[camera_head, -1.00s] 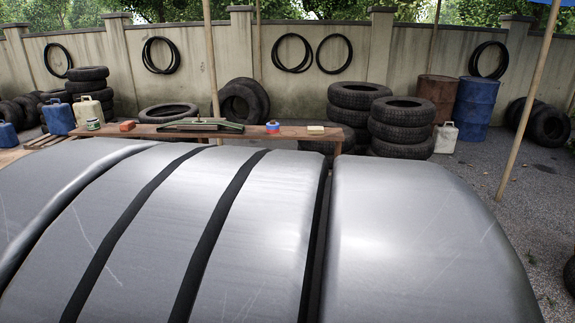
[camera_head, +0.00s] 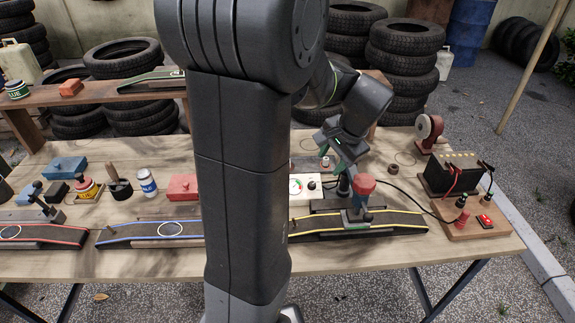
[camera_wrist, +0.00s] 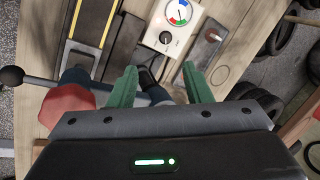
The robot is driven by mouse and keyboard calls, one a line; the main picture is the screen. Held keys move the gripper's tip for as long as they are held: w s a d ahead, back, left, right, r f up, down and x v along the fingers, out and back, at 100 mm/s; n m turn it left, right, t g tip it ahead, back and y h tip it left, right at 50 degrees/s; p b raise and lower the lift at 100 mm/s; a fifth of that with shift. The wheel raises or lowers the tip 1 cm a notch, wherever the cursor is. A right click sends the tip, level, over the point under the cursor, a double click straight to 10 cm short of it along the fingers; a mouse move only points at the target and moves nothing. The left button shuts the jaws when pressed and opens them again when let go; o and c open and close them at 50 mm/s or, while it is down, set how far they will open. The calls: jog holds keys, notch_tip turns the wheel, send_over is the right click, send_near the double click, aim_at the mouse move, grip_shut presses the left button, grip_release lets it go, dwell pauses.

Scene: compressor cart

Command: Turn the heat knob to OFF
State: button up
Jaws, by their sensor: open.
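A cream box with a coloured dial gauge (camera_wrist: 179,12) and a black round knob (camera_wrist: 165,38) shows in the wrist view. The gauge needle is visible, but I cannot read any OFF mark or the knob's setting. In the head view the knob (camera_head: 312,185) is at the right of the box, which my arm partly hides. My gripper (camera_wrist: 158,78) is open, with its two green fingers apart and nothing clearly between them. In the head view my gripper (camera_head: 335,153) is above and slightly right of the knob, apart from it.
A red-topped press (camera_head: 363,187) stands on a yellow-edged ramp (camera_head: 400,220) close to my gripper. A battery (camera_head: 452,173) and a wooden board with a red switch (camera_head: 486,221) are at the right. Blue-edged ramp (camera_head: 150,232) lies left. Tyres (camera_head: 405,40) stand behind the bench.

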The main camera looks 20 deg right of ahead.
aim_at(313, 184)
jog(key=x, duration=0.9)
jog(key=w+x, duration=0.1)
jog(key=x, duration=0.4)
jog(key=shift+d+r, duration=0.15)
grip_shut()
